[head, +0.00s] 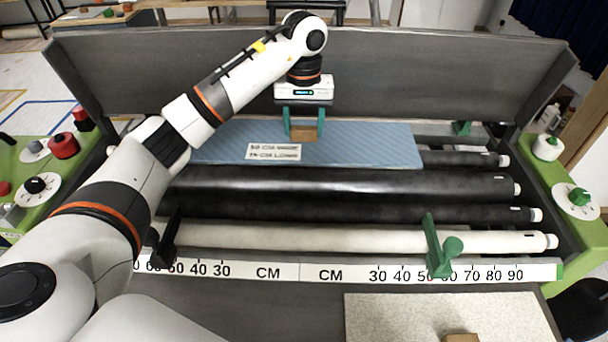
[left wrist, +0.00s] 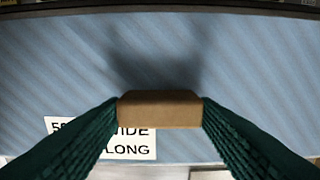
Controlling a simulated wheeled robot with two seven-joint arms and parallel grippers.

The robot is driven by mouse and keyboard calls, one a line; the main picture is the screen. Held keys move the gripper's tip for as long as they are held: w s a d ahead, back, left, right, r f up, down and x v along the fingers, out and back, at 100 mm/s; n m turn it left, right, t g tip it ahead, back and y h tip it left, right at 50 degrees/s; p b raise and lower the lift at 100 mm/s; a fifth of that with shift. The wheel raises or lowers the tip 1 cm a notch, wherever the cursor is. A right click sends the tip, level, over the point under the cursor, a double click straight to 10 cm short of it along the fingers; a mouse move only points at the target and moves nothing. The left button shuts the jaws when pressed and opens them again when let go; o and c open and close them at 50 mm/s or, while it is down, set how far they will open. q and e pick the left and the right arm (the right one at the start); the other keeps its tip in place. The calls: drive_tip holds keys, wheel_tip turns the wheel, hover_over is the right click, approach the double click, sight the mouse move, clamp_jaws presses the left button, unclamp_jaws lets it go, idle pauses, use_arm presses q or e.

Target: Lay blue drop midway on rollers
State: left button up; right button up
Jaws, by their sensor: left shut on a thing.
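The blue drop (head: 370,146) is a flat, striped blue sheet with a white size label (head: 274,152) near its front edge. It lies over the rear rollers in front of the grey back panel, and fills most of the left wrist view (left wrist: 240,60). My left gripper (head: 304,134) points down at the drop and is shut on a brown block (head: 304,133). The block shows between the green fingers in the left wrist view (left wrist: 160,110). Whether the block is fixed to the drop is hidden. My right gripper is not in view.
Black rollers (head: 340,184) and a white roller (head: 340,238) run across the machine. A centimetre scale (head: 300,271) lies in front, with a green stop (head: 438,250) and a black stop (head: 170,240). A speckled pale sheet (head: 400,318) with a brown block (head: 461,338) lies front right.

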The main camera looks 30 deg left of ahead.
sight(303, 140)
use_arm(q)
wheel_tip(303, 140, down, 5)
drive_tip(key=shift+s+f+p, duration=0.1)
drive_tip(key=shift+f+p, duration=0.1)
drive_tip(key=shift+p, duration=0.3)
wheel_tip(303, 140, down, 4)
drive_tip(key=shift+f+p, duration=0.1)
drive_tip(key=shift+p, duration=0.2)
drive_tip(key=shift+f, duration=0.1)
drive_tip(key=o, duration=1.1)
drive_tip(key=shift+c, duration=0.2)
